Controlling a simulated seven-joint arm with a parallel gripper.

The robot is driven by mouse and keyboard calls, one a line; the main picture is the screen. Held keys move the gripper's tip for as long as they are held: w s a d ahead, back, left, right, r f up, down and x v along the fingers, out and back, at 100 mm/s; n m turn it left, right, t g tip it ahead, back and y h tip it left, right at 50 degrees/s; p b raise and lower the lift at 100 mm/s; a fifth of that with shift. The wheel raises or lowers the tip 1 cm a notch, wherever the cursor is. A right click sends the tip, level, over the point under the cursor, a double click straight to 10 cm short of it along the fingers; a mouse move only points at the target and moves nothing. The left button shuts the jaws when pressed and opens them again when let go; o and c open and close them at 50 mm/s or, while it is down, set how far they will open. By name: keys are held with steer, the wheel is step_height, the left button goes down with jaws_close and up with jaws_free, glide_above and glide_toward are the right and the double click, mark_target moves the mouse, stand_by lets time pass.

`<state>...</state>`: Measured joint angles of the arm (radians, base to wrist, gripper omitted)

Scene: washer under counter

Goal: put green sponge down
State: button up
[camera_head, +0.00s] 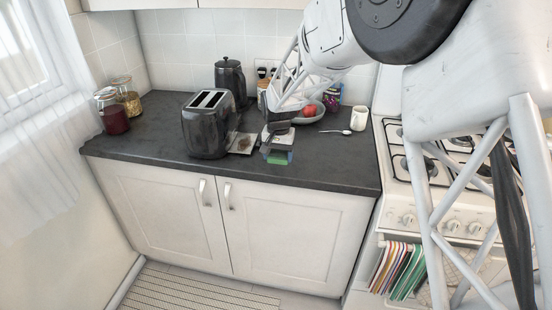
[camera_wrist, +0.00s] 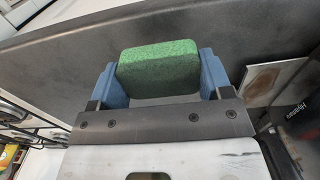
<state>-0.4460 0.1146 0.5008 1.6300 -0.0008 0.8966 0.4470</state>
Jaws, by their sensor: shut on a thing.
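The green sponge (camera_wrist: 160,68) sits between the blue fingers of my gripper (camera_wrist: 160,80) in the wrist view, with both fingers against its sides. In the head view the sponge (camera_head: 279,157) shows as a small green block at the front part of the dark countertop (camera_head: 320,165), right of the toaster. My gripper (camera_head: 279,148) is shut on it there, reaching down from above. I cannot tell whether the sponge touches the counter or hangs just above it.
A black toaster (camera_head: 208,125) stands left of my gripper, with a small flat item (camera_head: 243,143) between. Behind are a kettle (camera_head: 230,84) and a fruit bowl (camera_head: 309,114). A spoon (camera_head: 336,132) and white mug (camera_head: 359,118) lie right. The front right counter is clear, beside the stove (camera_head: 398,170).

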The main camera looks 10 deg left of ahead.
mark_target(276, 158)
steer(key=shift+w+a+f, duration=0.1)
steer(key=shift+w+a, duration=0.25)
steer(key=shift+w, duration=0.4)
steer(key=shift+w+a+f, duration=0.1)
steer(key=shift+w+a, duration=0.25)
steer(key=shift+w, duration=0.4)
steer(key=shift+f, duration=1.75)
steer(key=shift+f, duration=0.1)
steer(key=o, duration=0.9)
steer(key=shift+o, duration=0.2)
step_height(276, 158, up, 12)
